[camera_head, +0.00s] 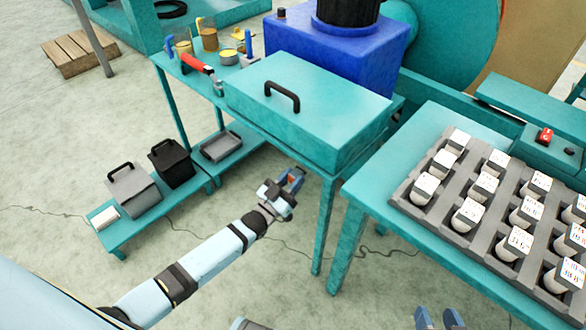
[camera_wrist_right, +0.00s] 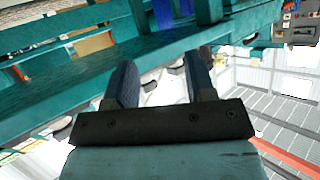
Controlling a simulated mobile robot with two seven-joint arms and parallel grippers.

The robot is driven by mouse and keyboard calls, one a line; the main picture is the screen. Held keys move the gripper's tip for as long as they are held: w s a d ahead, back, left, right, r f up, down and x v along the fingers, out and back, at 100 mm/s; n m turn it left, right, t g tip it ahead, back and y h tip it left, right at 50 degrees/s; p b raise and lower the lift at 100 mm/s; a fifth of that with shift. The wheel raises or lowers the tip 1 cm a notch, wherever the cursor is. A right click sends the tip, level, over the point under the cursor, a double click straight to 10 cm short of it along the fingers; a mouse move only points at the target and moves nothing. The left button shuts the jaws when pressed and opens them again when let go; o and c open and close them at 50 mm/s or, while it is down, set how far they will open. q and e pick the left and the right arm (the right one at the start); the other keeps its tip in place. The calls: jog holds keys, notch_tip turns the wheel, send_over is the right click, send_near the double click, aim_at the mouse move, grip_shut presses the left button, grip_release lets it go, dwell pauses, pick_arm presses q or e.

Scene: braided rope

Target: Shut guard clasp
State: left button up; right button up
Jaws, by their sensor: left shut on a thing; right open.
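The guard looks like a teal box-shaped cover (camera_head: 310,105) with a black handle (camera_head: 282,95) on top, lying closed on the teal bench. My left gripper (camera_head: 292,178) is in front of the cover's near long side, below its lower edge. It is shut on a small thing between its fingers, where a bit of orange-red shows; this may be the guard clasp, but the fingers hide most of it. My right gripper (camera_head: 438,318) is open at the bottom edge of the head view. In the right wrist view its two fingers (camera_wrist_right: 160,75) stand apart with nothing between them.
A grey tray (camera_head: 400,195) with several white-labelled bobbins stands on the right table. A red-handled tool (camera_head: 197,64) and small pots lie at the bench's left end. A low shelf (camera_head: 120,235) holds dark and grey boxes. Floor between bench and shelf is open.

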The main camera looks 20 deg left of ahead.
pick_arm(q)
jog(key=shift+s+r+g+y+p, duration=0.2)
jog(key=shift+g+p, duration=0.25)
jog(key=shift+p, duration=0.6)
jog(key=shift+w+r+g+y+p, duration=0.1)
jog(key=shift+r+g+p, duration=0.25)
jog(key=shift+p, duration=0.65)
jog(key=shift+f+g+p, duration=0.25)
jog(key=shift+g+p, duration=0.05)
jog(key=o, duration=0.9)
jog(key=p+v, duration=0.1)
jog(key=v, duration=1.2)
jog(key=shift+s+a, duration=0.1)
jog(key=shift+s, duration=0.3)
